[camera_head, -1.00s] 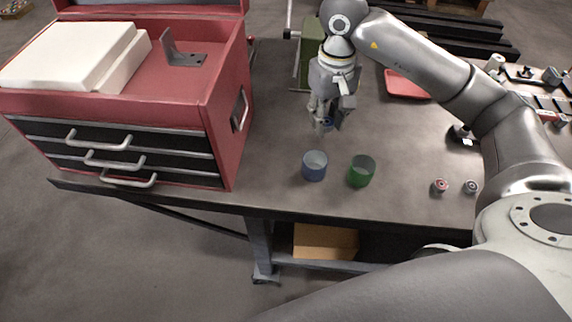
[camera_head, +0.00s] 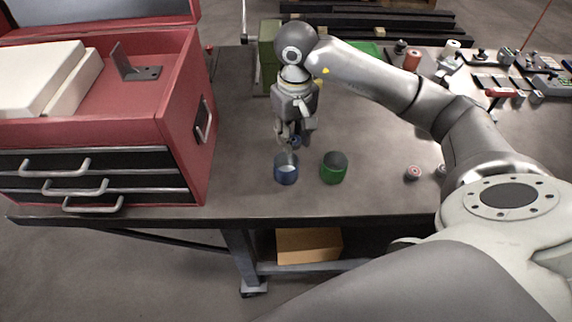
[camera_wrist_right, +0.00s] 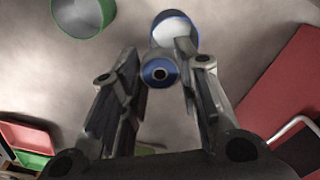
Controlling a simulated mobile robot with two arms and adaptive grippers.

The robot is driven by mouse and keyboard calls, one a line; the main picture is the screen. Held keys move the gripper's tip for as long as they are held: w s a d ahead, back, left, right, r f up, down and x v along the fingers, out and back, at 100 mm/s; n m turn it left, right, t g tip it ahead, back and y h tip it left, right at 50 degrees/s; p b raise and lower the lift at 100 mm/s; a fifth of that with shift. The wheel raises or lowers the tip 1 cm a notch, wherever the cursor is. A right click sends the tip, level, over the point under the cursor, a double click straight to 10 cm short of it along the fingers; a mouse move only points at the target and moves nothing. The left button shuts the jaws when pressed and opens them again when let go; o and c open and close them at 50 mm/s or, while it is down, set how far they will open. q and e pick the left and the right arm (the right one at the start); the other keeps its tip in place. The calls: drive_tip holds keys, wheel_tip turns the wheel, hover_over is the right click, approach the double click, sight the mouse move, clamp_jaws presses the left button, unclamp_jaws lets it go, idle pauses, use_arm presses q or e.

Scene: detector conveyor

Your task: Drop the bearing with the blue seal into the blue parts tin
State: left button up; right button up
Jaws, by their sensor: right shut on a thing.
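My right gripper (camera_head: 291,139) is shut on the bearing with the blue seal, which shows between its fingers in the right wrist view (camera_wrist_right: 161,73). The bearing (camera_head: 296,141) is small and partly hidden by the fingers in the head view. The blue parts tin (camera_head: 286,175) stands open on the bench, just in front of and below the gripper. It also shows beyond the bearing in the right wrist view (camera_wrist_right: 174,17), partly overlapped by a finger and the bearing. The bearing appears above and apart from the tin. My left gripper is out of view.
A green tin (camera_head: 334,174) stands right of the blue one. A red-marked bearing (camera_head: 413,173) lies farther right. A red tool chest (camera_head: 182,120) stands at the left. A green tray (camera_wrist_right: 33,160) and a red tray (camera_wrist_right: 28,135) show in the wrist view. Bench around the tins is clear.

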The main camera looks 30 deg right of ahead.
drive_tip(key=o, duration=1.1)
wheel_tip(320, 180, up, 12)
idle(0.5)
